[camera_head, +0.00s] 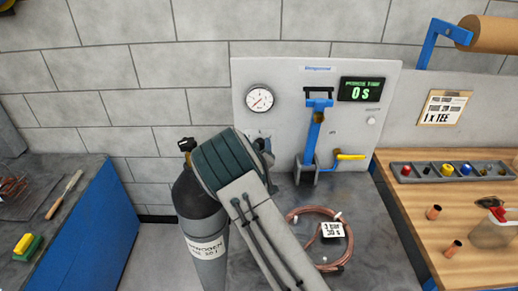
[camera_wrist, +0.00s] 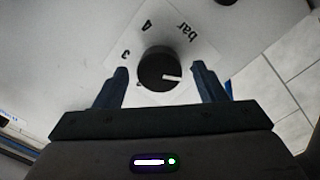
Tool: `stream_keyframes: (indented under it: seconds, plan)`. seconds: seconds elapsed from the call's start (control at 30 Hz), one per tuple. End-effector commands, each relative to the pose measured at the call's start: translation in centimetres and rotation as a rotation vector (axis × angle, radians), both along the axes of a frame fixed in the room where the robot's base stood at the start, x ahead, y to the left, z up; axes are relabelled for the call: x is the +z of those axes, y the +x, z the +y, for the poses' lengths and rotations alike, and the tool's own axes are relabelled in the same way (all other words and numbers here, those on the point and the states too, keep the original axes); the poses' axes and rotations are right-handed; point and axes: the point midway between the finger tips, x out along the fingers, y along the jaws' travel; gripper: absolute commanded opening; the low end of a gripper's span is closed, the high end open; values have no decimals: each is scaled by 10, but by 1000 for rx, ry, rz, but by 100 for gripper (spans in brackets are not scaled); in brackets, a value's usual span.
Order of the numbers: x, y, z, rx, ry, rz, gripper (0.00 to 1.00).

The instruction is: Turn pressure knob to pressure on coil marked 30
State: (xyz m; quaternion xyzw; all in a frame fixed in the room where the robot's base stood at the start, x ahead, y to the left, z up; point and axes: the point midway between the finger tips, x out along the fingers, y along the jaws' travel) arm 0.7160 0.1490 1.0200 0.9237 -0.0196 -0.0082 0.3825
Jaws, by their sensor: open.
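In the wrist view a round black knob (camera_wrist: 154,60) with a white pointer line sits on a white dial plate marked "3", "4" and "bar". The line points to the picture's right, away from the "3" and "4". My gripper (camera_wrist: 159,72) is open, one finger on each side of the knob; contact is unclear. In the head view my arm hides the knob. The copper coil (camera_head: 296,239) lies on the grey bench, with a tag (camera_head: 332,230) reading "3 bar 30 s". The round gauge (camera_head: 260,98) has a red needle pointing lower left.
A dark nitrogen cylinder (camera_head: 190,205) stands beside my arm. A wooden bench (camera_head: 465,195) with small parts is at right.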

Motion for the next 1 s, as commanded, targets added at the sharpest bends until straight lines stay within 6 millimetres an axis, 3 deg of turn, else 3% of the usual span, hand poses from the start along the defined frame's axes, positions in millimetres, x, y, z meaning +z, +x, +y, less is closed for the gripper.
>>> stream_keyframes:
  seconds: [0.27,0.4,0.43,0.77,1.0]
  plan:
    - [0,1,0,0,0,0,62]
    - [0,1,0,0,0,0,23]
    - [0,1,0,1,0,1,20]
    - [-3,1,1,1,33,0,20]
    - [-6,1,0,0,157,-2,20]
